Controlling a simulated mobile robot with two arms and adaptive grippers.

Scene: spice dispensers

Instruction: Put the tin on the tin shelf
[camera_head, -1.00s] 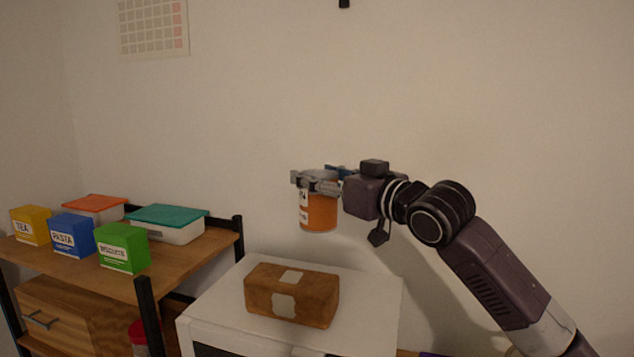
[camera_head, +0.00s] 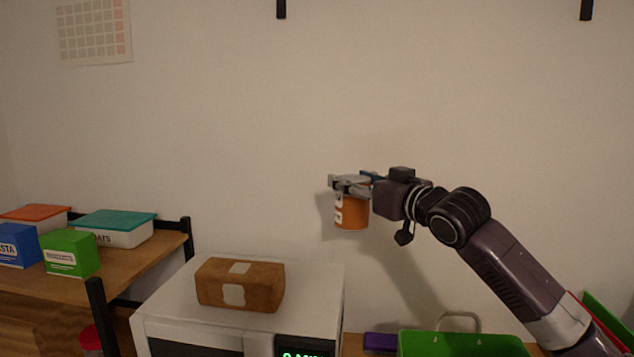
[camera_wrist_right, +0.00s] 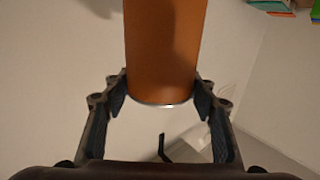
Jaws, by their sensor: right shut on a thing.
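The tin (camera_head: 351,212) is an orange cylinder with a pale label on its left side. It is held upright in the air in front of the wall, to the right of and above the white microwave. My right gripper (camera_head: 349,184) is shut on the tin near its top. In the right wrist view the tin (camera_wrist_right: 165,50) sits between the two fingers (camera_wrist_right: 162,108), with its silver rim towards the palm. My left gripper is not in view. No shelf that is clearly the tin shelf shows.
A brown package (camera_head: 240,284) lies on the microwave (camera_head: 318,283). A wooden shelf (camera_head: 142,264) at left bears boxes and lidded containers. A green bin (camera_head: 460,344) stands at lower right, beside a purple object (camera_head: 381,341). Black posts hang at the top edge. The wall area around the tin is clear.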

